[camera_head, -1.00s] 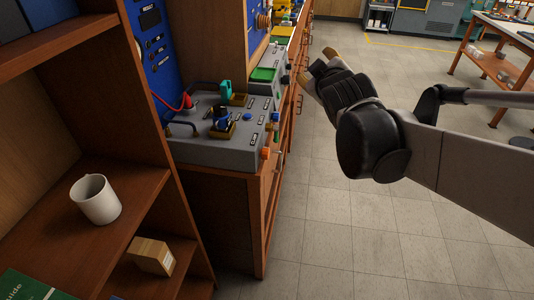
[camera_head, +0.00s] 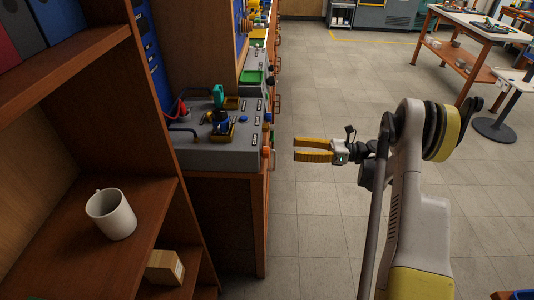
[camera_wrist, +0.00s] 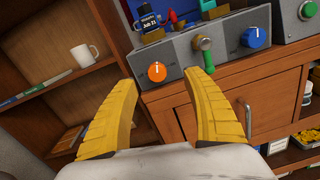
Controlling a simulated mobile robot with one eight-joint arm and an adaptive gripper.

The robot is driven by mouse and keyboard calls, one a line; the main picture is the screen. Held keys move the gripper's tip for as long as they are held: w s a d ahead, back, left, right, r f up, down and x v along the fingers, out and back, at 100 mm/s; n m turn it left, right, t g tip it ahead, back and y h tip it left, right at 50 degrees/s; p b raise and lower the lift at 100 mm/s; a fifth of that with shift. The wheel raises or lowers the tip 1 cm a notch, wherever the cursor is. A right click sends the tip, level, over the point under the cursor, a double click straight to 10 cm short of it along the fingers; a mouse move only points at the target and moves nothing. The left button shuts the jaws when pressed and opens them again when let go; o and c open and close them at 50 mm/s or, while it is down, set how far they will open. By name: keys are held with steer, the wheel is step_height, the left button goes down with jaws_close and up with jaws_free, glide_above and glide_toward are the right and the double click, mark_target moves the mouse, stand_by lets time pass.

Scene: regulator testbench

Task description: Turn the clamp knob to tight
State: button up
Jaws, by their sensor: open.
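My gripper (camera_head: 296,150) has yellow fingers and is open and empty, held in the air to the right of the grey bench unit (camera_head: 205,157). In the wrist view the gripper (camera_wrist: 162,77) faces the unit's front panel, clear of it. An orange knob with a white mark (camera_wrist: 157,72) shows between the fingertips. A green-handled lever (camera_wrist: 208,58) and a blue knob (camera_wrist: 255,37) sit further right on that panel. The orange knob shows small at the unit's edge in the head view (camera_head: 267,152). No readable label tells me which one is the clamp knob.
A wooden shelf (camera_head: 75,242) with a white mug (camera_head: 111,214) and a small box (camera_head: 165,267) stands at left. Below the panel is a wooden cabinet door (camera_wrist: 220,115) with a metal handle. Open tiled floor lies right of the bench.

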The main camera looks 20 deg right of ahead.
mark_target(267, 153)
steer(key=shift+g, duration=0.3)
steer(key=b+x, duration=0.1)
steer(key=x, duration=0.2)
steer(key=f+b+x, duration=0.1)
steer(key=x, duration=0.3)
steer(key=s+b+x, duration=0.1)
steer(key=x, duration=0.2)
steer(key=shift+w+a+f, duration=0.1)
steer(key=shift+a+f, duration=0.25)
steer(key=c, duration=1.2)
